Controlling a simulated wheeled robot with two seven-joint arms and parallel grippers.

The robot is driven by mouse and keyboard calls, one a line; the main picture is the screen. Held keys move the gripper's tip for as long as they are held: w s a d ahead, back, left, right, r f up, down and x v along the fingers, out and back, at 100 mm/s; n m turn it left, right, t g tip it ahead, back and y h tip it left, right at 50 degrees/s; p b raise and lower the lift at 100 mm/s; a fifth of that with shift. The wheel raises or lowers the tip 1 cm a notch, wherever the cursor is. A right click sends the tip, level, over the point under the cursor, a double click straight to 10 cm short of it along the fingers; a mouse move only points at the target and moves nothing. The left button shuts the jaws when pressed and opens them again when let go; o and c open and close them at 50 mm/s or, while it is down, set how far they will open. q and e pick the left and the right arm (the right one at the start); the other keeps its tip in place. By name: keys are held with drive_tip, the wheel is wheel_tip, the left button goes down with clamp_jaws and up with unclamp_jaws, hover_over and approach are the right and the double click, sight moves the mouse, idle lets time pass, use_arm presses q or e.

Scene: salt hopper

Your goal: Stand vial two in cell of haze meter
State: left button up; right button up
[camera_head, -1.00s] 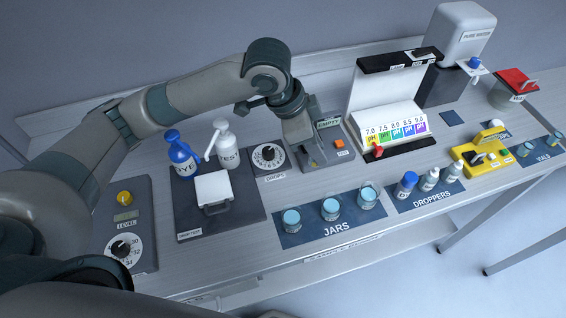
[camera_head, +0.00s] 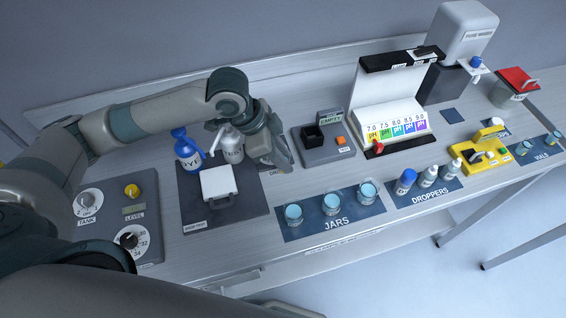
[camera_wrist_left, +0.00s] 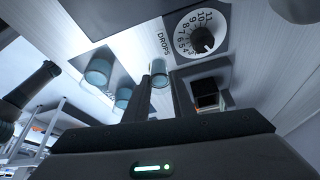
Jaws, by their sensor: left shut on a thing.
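The haze meter (camera_head: 325,146) is a grey unit with a black square cell (camera_head: 313,137), an orange button (camera_head: 341,141) and a display that reads EMPTY. My left gripper (camera_head: 286,164) is over the bench just left of the meter, by the DROPS dial. In the left wrist view it is shut on a small clear vial with blue liquid (camera_wrist_left: 160,74); no number is readable on it. The head view hides this vial behind the fingers. The meter's black cell also shows in the wrist view (camera_wrist_left: 207,94), beside the fingers. My right gripper is not in view.
Several blue-filled jars (camera_head: 332,204) stand in front of the meter. A white pH panel (camera_head: 392,110) stands to its right. A pad with bottles (camera_head: 190,150) lies left of the gripper. The vials mat (camera_head: 535,153) is at the far right.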

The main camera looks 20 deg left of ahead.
use_arm(q)
wheel_tip(320, 180, down, 3)
drive_tip(key=shift+r+p, duration=0.1)
drive_tip(key=shift+p, duration=0.4)
drive_tip(key=shift+f, duration=0.2)
drive_tip(key=shift+f, duration=0.1)
drive_tip(key=o, duration=1)
drive_tip(key=shift+r, duration=0.2)
drive_tip(key=shift+p+v, duration=4.55)
drive_tip(key=shift+v, duration=1.35)
